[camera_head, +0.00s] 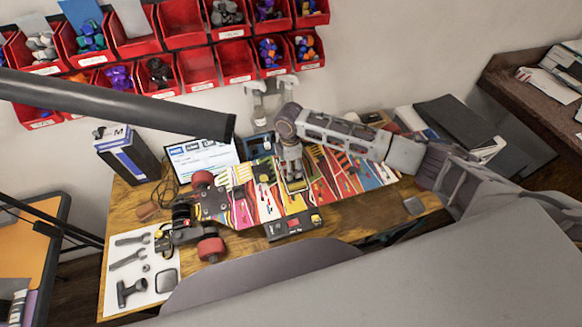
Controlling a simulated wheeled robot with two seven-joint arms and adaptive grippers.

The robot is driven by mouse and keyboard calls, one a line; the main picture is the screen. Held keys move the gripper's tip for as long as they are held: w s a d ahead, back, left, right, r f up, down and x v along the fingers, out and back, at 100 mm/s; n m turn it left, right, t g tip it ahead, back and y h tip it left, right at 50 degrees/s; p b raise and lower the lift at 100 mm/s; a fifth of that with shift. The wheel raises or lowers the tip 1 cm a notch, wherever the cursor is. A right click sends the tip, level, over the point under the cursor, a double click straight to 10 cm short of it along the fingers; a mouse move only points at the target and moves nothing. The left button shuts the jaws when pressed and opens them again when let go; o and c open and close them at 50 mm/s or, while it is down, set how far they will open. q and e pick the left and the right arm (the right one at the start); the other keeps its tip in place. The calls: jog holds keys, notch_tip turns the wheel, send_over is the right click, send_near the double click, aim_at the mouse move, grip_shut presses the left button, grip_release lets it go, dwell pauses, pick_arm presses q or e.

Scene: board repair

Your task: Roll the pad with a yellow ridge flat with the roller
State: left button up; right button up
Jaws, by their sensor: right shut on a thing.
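A board with a bright, multicoloured streaked surface (325,195) lies across the middle of the table, with red wheels (211,249) at its left end. Small coloured pieces lie over it, some yellow; I cannot tell which is the pad with the yellow ridge. My right gripper (292,174) reaches in from the right and points down over the board's middle. It is shut on a small tool, seemingly the roller (296,186), mostly hidden by the fingers. I cannot tell whether it touches the board. My left gripper is not in view.
A black case (294,226) lies at the board's front edge. A white mat (118,294) with wrenches and a T-shaped tool is at front left. Red bins (183,24) hang on the wall.

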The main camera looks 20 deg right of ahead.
jog(key=shift+w, duration=0.85)
jog(key=shift+w, duration=0.1)
jog(key=shift+w+a+f+b, duration=0.15)
jog(key=shift+w+b, duration=0.2)
jog(key=shift+w, duration=1)
jog(key=shift+s, duration=0.2)
jog(key=shift+s+p, duration=0.35)
jog(key=shift+s, duration=1)
jog(key=shift+s, duration=0.15)
jog(key=shift+s+d, duration=0.2)
jog(key=shift+s, duration=1.1)
jog(key=shift+r, duration=0.2)
